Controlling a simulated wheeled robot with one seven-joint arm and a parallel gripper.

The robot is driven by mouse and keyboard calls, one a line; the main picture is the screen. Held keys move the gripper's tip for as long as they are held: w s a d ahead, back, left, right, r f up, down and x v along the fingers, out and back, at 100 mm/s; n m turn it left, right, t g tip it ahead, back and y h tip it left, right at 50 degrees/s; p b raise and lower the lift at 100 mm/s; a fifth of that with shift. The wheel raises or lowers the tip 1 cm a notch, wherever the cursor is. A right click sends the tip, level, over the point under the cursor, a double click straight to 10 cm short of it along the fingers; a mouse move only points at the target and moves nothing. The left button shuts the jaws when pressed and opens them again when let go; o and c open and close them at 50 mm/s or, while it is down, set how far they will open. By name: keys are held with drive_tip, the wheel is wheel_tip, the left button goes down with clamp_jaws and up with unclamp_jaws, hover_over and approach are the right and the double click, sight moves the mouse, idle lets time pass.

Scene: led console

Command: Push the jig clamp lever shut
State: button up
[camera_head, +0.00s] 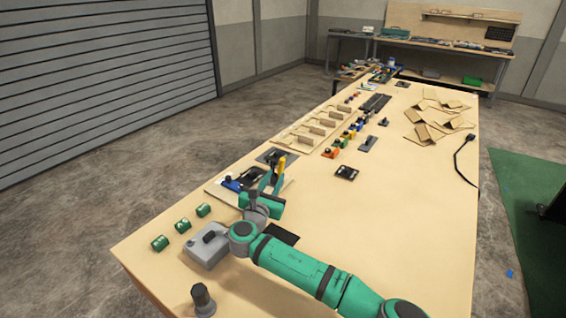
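My gripper (273,178), at the end of my green arm, is over the near left part of the long wooden table. Its fingers are small and overlap the things behind them, so I cannot tell whether they are open or shut. A jig (215,190) on a pale base lies just left of my gripper, with a blue part (231,184) and a dark part on it. A small upright yellow piece (282,162) shows right at the fingertips; it may be the clamp lever handle. I cannot tell whether it touches my gripper. My gripper and wrist hide part of the jig.
A grey box (206,246) and several green parts (183,225) are at the near left. A row of wooden holders (310,128) and coloured clamps (331,152) runs behind. A black piece (346,172) lies to the right. The table's right middle is clear. Cardboard pieces (427,132) lie farther back.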

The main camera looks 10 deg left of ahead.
sight(281, 166)
drive_tip(key=w, duration=0.9)
drive_tip(key=shift+d, duration=0.3)
drive_tip(key=shift+s+d, duration=0.1)
clamp_jaws()
